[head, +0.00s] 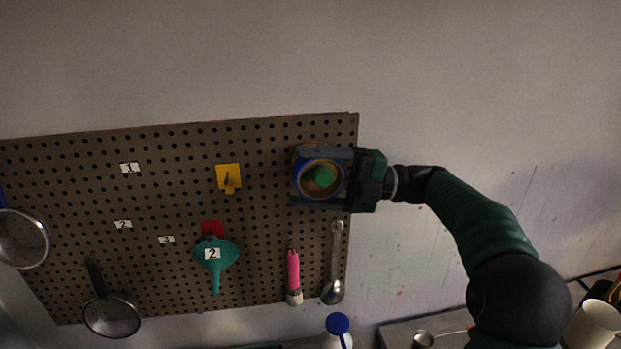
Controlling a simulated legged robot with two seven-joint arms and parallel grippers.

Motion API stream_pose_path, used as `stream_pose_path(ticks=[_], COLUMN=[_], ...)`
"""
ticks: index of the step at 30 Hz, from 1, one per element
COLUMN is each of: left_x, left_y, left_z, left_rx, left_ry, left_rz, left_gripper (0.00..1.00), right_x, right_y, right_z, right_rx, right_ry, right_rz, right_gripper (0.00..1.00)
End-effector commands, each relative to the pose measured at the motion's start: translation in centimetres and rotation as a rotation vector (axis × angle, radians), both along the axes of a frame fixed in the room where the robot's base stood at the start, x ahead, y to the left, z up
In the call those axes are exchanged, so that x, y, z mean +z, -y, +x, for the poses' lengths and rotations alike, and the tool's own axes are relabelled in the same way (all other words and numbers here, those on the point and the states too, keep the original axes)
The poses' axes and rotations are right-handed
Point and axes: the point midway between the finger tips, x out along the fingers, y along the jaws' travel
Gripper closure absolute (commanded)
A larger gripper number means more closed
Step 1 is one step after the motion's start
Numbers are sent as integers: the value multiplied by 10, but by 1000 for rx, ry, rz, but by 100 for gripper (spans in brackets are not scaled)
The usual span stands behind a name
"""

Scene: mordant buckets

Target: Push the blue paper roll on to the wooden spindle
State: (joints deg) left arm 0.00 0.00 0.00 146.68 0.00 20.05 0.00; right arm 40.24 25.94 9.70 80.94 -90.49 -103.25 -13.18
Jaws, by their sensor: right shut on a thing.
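The blue paper roll (297,180) is at the upper right of the pegboard, seen end-on as a blue ring with a brown inner edge. My right gripper (300,179) reaches in from the right and is shut on it, one finger above and one below. A round green end (322,177) shows within the ring; it looks like the tip of the wooden spindle. The spindle's shaft is hidden by the roll, so I cannot tell how far the roll is over it. My left gripper is not in view.
The pegboard (185,280) holds a yellow piece (228,177), a teal funnel (216,252), a pink-handled tool (293,272), a spoon (334,262) and strainers (112,316). A blue-capped bottle (338,325) stands below. The wall right of the board is bare.

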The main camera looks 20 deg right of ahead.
Motion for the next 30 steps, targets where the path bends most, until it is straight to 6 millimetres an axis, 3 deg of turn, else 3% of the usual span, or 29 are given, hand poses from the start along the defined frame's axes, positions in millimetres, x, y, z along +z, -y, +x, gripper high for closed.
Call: stream_pose_path(ticks=[22,23,27,30], left_x=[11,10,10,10], left_y=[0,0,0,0], left_z=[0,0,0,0], left_rx=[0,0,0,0], left_ry=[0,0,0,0], left_rz=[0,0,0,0], left_gripper=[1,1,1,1], right_x=[1,0,0,0], right_y=[4,4,4,4], right_z=[18,18,18,18], right_rx=[0,0,0,0], right_ry=[-1,-1,0,0], right_rz=[0,0,0,0], right_gripper=[79,20,2,0])
